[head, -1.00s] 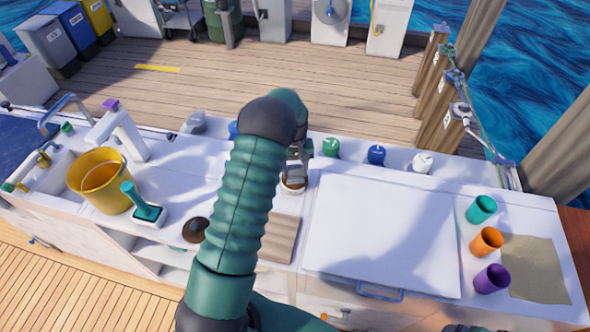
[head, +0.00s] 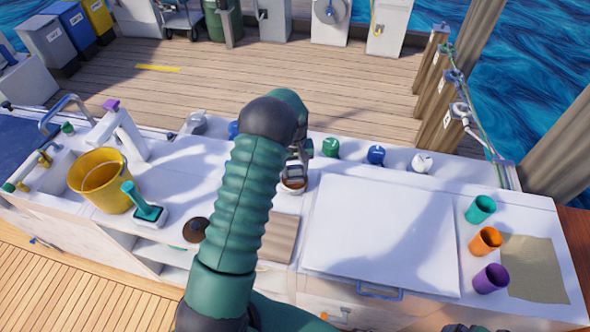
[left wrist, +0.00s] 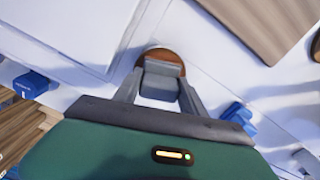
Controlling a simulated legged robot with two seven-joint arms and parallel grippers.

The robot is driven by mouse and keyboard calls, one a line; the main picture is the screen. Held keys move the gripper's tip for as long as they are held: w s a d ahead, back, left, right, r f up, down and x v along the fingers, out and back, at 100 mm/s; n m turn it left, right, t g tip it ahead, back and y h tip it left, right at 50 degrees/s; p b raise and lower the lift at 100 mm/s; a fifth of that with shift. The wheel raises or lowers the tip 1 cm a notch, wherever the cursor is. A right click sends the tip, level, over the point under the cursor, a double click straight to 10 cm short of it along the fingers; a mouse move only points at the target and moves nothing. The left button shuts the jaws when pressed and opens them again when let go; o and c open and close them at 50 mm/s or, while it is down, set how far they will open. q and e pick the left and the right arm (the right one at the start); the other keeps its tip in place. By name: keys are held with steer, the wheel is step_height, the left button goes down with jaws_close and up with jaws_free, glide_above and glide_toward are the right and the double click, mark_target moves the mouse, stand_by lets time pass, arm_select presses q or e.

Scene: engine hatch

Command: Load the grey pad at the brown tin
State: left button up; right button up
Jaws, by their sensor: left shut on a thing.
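My left gripper (head: 295,168) reaches past the middle of the white counter and is shut on the grey pad. The grey pad (left wrist: 163,69) shows between the fingers in the left wrist view. The brown tin (head: 293,188) stands on the counter, right under the gripper in the head view. In the left wrist view the tin's brown rim (left wrist: 160,52) shows just past the pad, which overlaps its opening. I cannot tell whether the pad touches the tin. My right gripper is not in view.
A white lid (head: 380,235) lies right of the tin. A brown board (head: 281,238) lies in front. Green (head: 331,147), blue (head: 376,155) and white (head: 422,162) knobbed items line the back edge. A yellow bucket (head: 100,182) and teal-handled scrubber (head: 147,210) stand left, three cups right.

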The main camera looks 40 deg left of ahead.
mark_target(295, 167)
arm_select(q)
steer(key=shift+w+r+p, duration=0.1)
steer(key=shift+r+p, duration=2.4)
steer(key=shift+r, duration=1)
